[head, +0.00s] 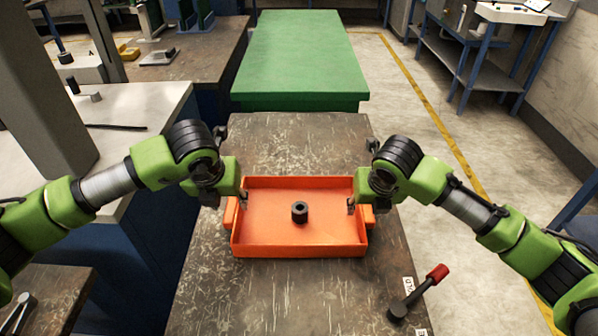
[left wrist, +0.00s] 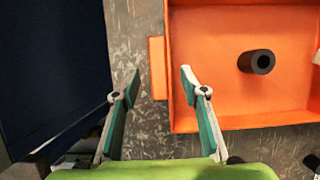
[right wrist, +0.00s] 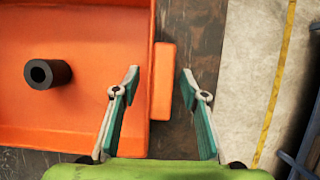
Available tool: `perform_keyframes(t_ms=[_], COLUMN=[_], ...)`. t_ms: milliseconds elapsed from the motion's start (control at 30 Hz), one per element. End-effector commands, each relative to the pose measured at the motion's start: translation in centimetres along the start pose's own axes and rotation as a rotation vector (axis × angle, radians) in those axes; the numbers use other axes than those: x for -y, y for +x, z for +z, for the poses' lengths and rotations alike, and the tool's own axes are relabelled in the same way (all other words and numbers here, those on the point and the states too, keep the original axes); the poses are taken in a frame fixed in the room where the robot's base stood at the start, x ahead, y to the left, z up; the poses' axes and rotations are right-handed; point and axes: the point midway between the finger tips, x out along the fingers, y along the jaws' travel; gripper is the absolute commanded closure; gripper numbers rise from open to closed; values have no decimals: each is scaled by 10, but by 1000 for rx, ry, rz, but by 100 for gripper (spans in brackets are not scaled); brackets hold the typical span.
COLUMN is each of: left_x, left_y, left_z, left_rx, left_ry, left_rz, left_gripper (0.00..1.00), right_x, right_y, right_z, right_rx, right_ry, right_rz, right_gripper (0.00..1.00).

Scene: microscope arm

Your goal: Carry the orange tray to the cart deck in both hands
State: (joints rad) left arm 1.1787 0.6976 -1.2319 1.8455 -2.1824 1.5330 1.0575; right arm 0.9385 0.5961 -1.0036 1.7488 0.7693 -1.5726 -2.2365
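The orange tray (head: 270,248) lies flat on the worn bench, with a short black hollow cylinder (head: 299,211) standing inside it. The tray has a small handle on each side. My left gripper (head: 243,199) is open above the tray's left side; in the left wrist view its fingers (left wrist: 195,85) are spread, with the left handle (left wrist: 157,68) beyond and between them. My right gripper (head: 351,205) is open above the right side; in the right wrist view its fingers (right wrist: 160,80) straddle the right handle (right wrist: 164,80). Neither visibly grips a handle. The green-topped surface (head: 300,50) stands beyond the bench; I cannot tell whether it is the cart deck.
The worn bench (head: 220,290) carries a red-handled tool (head: 418,293) at the front right. A pale-topped counter (head: 140,105) stands to the left. Open floor with a yellow line (head: 425,100) lies to the right, before a blue-framed table (head: 470,65).

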Motion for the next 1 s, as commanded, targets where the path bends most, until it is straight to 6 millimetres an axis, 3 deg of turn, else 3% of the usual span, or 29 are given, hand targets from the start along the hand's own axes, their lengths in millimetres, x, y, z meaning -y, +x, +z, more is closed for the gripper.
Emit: perform_keyframes(t_ms=[100,300,567,1000], left_x=[0,0,0,0], left_y=[-28,-62,-77,-76], left_z=[1,1,0,0], left_rx=[4,3,1,0], left_ry=[1,1,0,0], left_rz=[-2,-1,1,1], left_gripper=[60,60,60,60], right_x=[0,0,0,0], right_y=[0,0,-8,-94], right_z=[0,0,1,1], right_rx=[0,0,3,4], right_ry=[0,0,0,-2], right_rz=[0,0,1,0], right_gripper=[60,60,60,60])
